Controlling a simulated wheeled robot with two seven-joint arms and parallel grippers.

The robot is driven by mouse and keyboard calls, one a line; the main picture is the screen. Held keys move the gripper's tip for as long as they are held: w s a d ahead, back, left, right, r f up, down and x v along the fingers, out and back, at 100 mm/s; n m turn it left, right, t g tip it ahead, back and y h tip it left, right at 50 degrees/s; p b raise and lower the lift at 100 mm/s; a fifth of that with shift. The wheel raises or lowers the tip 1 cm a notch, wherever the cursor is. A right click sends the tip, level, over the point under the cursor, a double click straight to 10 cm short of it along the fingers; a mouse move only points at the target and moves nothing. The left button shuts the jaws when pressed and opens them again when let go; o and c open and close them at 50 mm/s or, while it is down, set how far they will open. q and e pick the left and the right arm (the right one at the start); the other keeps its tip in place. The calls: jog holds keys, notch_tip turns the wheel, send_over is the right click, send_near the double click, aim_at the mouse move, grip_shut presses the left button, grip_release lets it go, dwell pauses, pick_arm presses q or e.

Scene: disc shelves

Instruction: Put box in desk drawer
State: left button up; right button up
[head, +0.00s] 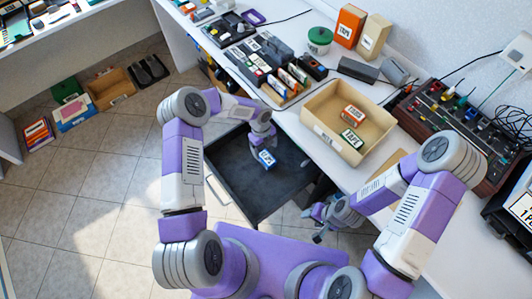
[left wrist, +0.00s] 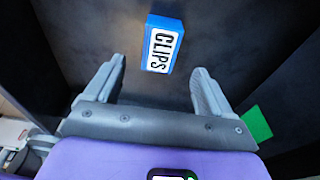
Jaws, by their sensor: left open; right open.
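The desk drawer (head: 238,180) is pulled open below the desk top, with a dark empty-looking floor. A small blue box labelled CLIPS (head: 267,158) is inside the drawer, and it also shows in the left wrist view (left wrist: 161,43). My left gripper (head: 262,145) is over the drawer beside the blue box. In the left wrist view its fingers (left wrist: 158,85) are spread wide, with the box beyond their tips and nothing between them. My right gripper (head: 322,222) is open and empty, low by the drawer's right front side.
A cream tray (head: 315,140) on the desk holds an orange-labelled box (head: 353,116) and a green-labelled box (head: 351,139). A control panel (head: 440,115) with knobs and cables stands to the right. Several cartons line the desk's back. Floor left of the drawer is clear.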

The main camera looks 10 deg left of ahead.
aim_at(264, 155)
pick_arm(q)
jog(key=shift+w+a+r+p, duration=0.15)
jog(key=shift+r+p, duration=0.1)
jog(key=shift+r, duration=0.85)
jog(key=shift+w+a+r+p, duration=0.1)
jog(key=shift+r+p, duration=0.1)
jog(key=shift+r, duration=0.9)
